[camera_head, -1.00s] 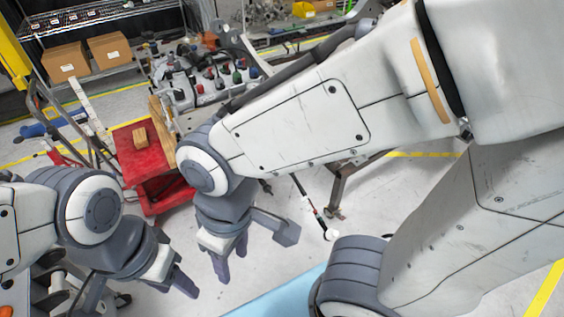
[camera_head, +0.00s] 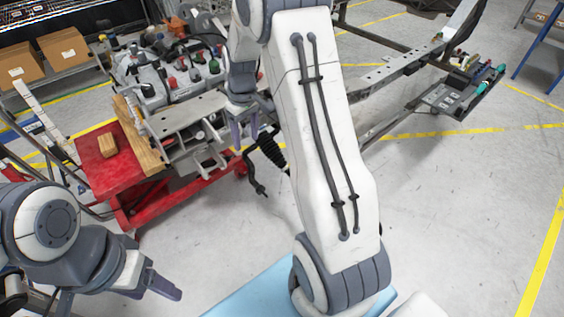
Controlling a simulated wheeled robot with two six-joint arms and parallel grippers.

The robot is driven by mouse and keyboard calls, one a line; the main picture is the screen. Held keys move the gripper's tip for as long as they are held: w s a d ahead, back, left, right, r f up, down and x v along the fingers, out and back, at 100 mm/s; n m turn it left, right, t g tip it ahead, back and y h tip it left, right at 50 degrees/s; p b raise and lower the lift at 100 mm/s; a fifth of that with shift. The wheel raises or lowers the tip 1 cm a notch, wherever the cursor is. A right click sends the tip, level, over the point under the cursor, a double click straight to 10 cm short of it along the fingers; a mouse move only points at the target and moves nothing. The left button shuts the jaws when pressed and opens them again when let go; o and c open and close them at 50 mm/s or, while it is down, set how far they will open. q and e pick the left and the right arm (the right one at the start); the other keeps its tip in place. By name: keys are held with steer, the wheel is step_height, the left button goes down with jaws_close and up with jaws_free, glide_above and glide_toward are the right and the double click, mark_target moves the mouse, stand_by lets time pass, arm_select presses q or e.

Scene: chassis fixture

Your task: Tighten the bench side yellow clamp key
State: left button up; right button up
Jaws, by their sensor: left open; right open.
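I cannot make out a yellow clamp key in the head view; it may be hidden or too small. The chassis frame (camera_head: 405,66) runs from behind my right arm toward the upper right. My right gripper (camera_head: 245,138) points down, open and empty, just right of that plate, near a black coil spring (camera_head: 270,150). I cannot tell whether it touches anything. My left gripper (camera_head: 150,285) is open and empty over the floor at lower left, well apart from the chassis.
A red cart (camera_head: 125,180) carries wooden blocks (camera_head: 107,145). A tray of small tools (camera_head: 460,92) is at upper right. A light blue surface (camera_head: 250,288) lies at the bottom. The floor at right is clear.

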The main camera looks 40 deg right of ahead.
steer(key=d+f+m+b, duration=0.1)
steer(key=d+f, duration=0.4)
steer(key=d, duration=0.3)
steer(key=d+f+m, duration=0.1)
steer(key=d+f, duration=0.3)
steer(key=d, duration=0.3)
steer(key=f, duration=1)
steer(key=shift+s+f, duration=0.2)
steer(key=shift+f, duration=0.05)
